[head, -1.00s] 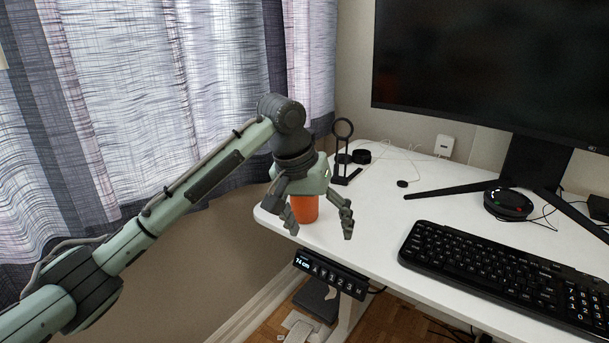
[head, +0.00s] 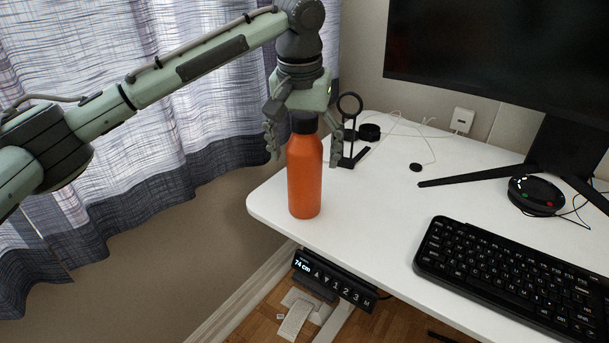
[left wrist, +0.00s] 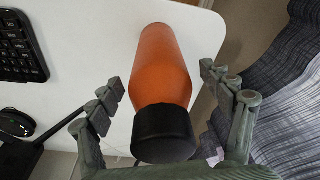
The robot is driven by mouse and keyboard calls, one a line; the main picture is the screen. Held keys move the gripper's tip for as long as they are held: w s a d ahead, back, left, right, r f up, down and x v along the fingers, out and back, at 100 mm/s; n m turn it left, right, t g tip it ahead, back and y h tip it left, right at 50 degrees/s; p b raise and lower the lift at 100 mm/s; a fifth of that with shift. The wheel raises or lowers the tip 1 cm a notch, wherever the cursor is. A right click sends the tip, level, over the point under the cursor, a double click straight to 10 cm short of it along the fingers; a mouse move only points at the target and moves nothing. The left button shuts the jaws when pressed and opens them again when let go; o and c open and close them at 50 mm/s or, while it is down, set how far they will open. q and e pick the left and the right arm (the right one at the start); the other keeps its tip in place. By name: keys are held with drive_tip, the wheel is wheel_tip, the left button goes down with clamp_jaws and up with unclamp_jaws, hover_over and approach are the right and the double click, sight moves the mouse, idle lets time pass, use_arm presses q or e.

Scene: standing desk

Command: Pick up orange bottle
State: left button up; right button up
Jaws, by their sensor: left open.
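The orange bottle (head: 305,180) with a black cap stands upright on the white desk near its left corner. My left gripper (head: 305,152) is open above it, pointing down, with its fingers on either side of the bottle's capped top. In the left wrist view the bottle (left wrist: 161,65) lies between the two spread fingers of my left gripper (left wrist: 163,88), with visible gaps on both sides. My right gripper is not in view.
A black ring-topped stand (head: 349,130) is close behind the bottle on the desk (head: 375,215). A black keyboard (head: 515,265) and a monitor (head: 490,45) are to the right. The curtain (head: 200,110) hangs at the left. Clear desk lies between bottle and keyboard.

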use_arm(q)
drive_tip(key=shift+w+f, duration=0.15)
drive_tip(key=shift+f, duration=0.6)
drive_tip(key=c, duration=1.8)
drive_tip(key=shift+r, duration=0.15)
clamp_jaws()
